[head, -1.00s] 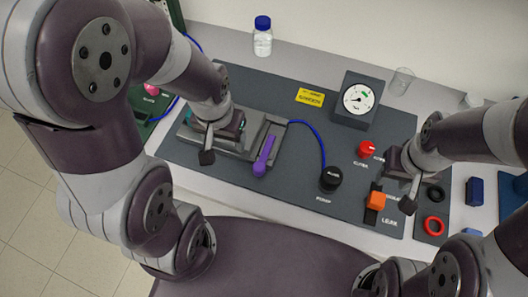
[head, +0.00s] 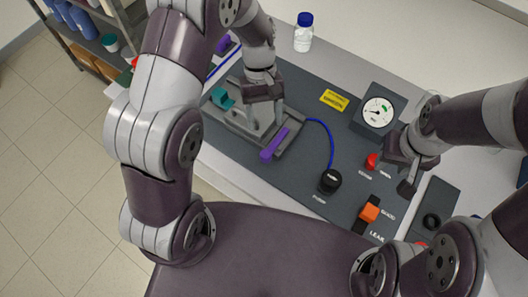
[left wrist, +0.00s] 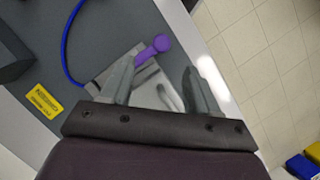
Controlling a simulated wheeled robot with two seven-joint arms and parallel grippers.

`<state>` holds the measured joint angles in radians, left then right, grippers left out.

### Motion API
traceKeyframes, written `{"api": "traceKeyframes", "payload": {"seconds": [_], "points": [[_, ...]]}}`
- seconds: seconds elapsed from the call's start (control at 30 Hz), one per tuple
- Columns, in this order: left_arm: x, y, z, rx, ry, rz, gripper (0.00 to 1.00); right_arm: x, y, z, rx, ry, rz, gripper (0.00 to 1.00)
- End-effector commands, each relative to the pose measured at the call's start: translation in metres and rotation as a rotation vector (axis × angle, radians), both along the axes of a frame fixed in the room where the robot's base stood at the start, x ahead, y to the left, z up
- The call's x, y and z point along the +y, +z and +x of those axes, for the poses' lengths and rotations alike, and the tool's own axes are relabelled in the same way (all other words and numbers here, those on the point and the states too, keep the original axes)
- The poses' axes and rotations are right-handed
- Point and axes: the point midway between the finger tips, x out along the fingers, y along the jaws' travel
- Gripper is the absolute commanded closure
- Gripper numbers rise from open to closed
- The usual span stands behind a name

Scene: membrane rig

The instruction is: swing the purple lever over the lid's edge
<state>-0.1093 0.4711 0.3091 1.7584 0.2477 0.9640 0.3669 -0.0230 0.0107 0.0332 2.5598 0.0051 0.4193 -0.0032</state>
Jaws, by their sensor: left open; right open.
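The purple lever (head: 274,144) lies along the right side of the grey cell with its lid (head: 240,122), its knob end toward me. In the left wrist view the lever (left wrist: 154,47) shows ahead of the fingertips, nearer the left finger. My left gripper (head: 264,118) is open just above the cell, behind and beside the lever. In the left wrist view its fingers (left wrist: 160,72) are spread with nothing held between them. Whether a finger touches the lever I cannot tell. A teal lever (head: 222,98) sits at the cell's left side. My right gripper (head: 408,180) is open, above the panel's right side.
A blue tube (head: 329,135) runs from the cell to a black pump knob (head: 331,180). A gauge (head: 376,112), a red knob (head: 371,161) and an orange switch (head: 369,212) are to the right. A blue-capped bottle (head: 303,35) stands behind the panel.

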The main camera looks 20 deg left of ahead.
Motion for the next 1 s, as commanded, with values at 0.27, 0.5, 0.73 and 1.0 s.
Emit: {"api": "traceKeyframes", "payload": {"seconds": [0.27, 0.5, 0.73, 1.0], "points": [[-0.009, -0.056, -0.023, 0.004, 0.001, 0.004, 0.39, 0.0, -0.007, 0.0, 0.0, 0.0, 0.0, 0.57], [-0.017, -0.101, -0.039, -0.002, 0.001, 0.002, 0.39, 0.0, 0.001, 0.0, 0.0, 0.0, 0.0, 0.57], [-0.019, -0.114, -0.042, -0.006, 0.001, 0.002, 0.39, 0.0, 0.002, 0.0, 0.0, 0.0, 0.0, 0.57], [-0.018, -0.114, -0.042, -0.007, 0.001, 0.002, 0.75, 0.0, 0.002, 0.0, 0.0, 0.0, 0.0, 0.57]]}}
